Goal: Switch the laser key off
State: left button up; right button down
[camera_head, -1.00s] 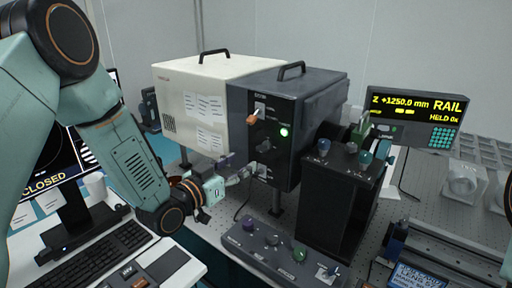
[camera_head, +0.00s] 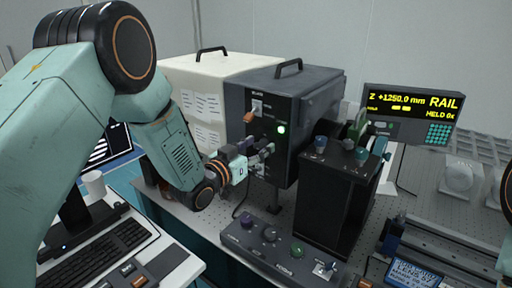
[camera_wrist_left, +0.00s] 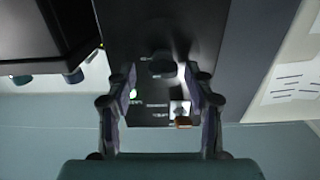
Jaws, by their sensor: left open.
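The laser unit's dark front panel (camera_head: 272,108) faces me. In the left wrist view a dark key knob (camera_wrist_left: 162,66) stands out from the panel between the open fingertips of the left gripper (camera_wrist_left: 160,78). I cannot tell whether the fingers touch it. My right gripper is not in view.
A black box with knobs (camera_head: 338,195) stands close right of the panel. A low control box with knobs (camera_head: 270,248) lies in front. A keyboard (camera_head: 95,250) and a white mug (camera_head: 94,184) are at left. The rail readout (camera_head: 412,112) is behind right.

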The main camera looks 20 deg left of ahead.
pick_arm(q)
jog(key=shift+s+r, duration=0.1)
jog(key=shift+s, duration=0.05)
jog(key=shift+c, duration=0.9)
jog(key=shift+w+a+f, duration=0.2)
jog(key=shift+w+f, duration=0.15)
jog(key=shift+w, duration=0.15)
jog(key=c, duration=0.3)
jog(key=shift+c, duration=0.8)
jog(key=shift+s+d+r, duration=0.1)
jog(key=shift+d, duration=0.05)
jog(key=shift+c, duration=1.4)
grip_shut()
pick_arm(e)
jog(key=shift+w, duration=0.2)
